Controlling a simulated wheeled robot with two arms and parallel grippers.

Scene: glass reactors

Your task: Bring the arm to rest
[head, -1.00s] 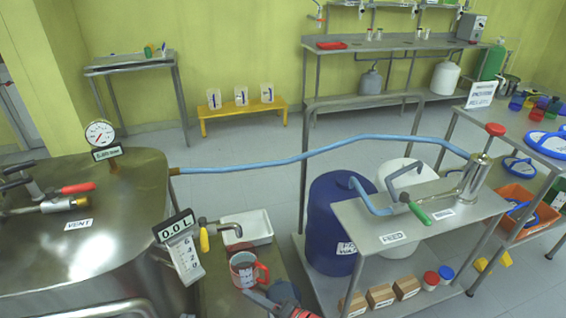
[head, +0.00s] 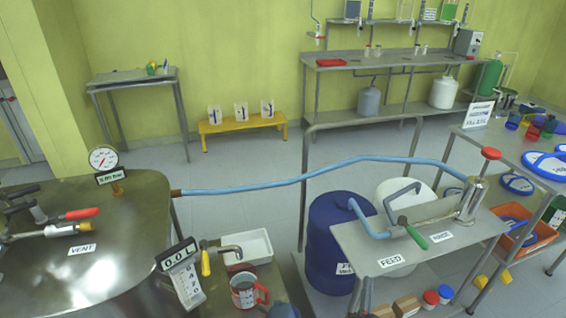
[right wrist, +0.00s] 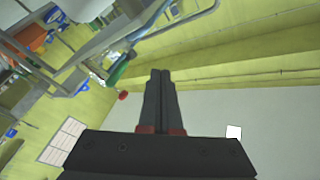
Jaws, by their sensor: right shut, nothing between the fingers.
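My right gripper (right wrist: 160,73) shows in the right wrist view with its two dark fingers together and nothing between them. It points at the yellow wall and pale floor and touches nothing that I can see. In the head view only a small piece of my right arm shows at the bottom edge, just right of the red mug (head: 247,291). My left gripper is in neither view.
The steel reactor (head: 110,225) fills the left, with its vent valve, gauge and level display. A blue hose (head: 320,174) runs to the feed stand (head: 440,240). A blue drum (head: 330,250) stands beside it. Open floor lies behind.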

